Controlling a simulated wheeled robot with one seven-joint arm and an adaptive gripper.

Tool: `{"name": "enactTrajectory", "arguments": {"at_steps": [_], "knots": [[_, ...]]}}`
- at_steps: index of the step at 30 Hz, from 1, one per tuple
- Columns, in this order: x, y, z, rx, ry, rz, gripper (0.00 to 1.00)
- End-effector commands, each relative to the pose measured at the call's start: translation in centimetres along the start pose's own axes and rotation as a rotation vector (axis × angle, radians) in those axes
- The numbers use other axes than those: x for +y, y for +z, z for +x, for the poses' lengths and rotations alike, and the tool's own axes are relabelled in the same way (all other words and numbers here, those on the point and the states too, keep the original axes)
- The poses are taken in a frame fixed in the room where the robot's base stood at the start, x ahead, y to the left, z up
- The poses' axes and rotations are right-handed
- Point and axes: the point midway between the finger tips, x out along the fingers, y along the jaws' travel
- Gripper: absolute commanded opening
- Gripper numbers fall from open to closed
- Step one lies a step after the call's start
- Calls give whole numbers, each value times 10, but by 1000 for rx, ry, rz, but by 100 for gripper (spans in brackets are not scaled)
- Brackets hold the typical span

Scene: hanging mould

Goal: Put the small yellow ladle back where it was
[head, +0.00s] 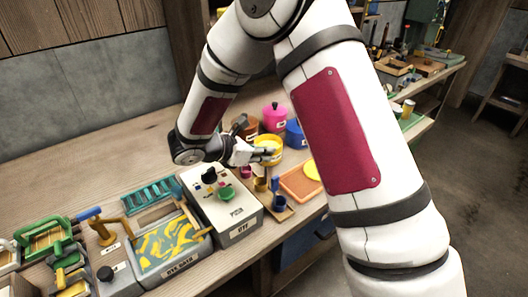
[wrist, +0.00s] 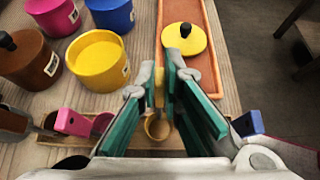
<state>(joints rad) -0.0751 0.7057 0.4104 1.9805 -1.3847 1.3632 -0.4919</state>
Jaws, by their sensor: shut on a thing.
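The small yellow ladle shows in the wrist view as a handle (wrist: 159,88) between my fingers and a round cup (wrist: 158,127) below. My gripper (wrist: 160,85), with green-lined fingers, is shut on the handle. In the head view my gripper (head: 262,153) is over the worktop beside the yellow pot, and a yellow cup (head: 260,184) hangs below it. The cup appears over the wooden strip (wrist: 150,142), between a pink ladle (wrist: 75,122) on the left and a blue ladle (wrist: 247,123) on the right. I cannot tell whether the ladle touches the strip.
The open yellow pot (wrist: 97,62) stands left of my fingers, with brown (wrist: 28,62), pink (wrist: 55,15) and blue (wrist: 110,13) pots nearby. A yellow lid (wrist: 184,40) lies on the orange tray (wrist: 208,75). A grey box (head: 222,205) stands left of the ladles.

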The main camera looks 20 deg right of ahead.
Motion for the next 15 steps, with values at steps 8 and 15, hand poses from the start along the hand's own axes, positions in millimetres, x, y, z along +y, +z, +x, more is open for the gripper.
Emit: {"name": "enactTrajectory", "arguments": {"at_steps": [8,15], "knots": [[0,-2,1,0,0,0,0],[0,-4,2,0,-1,0,27]]}}
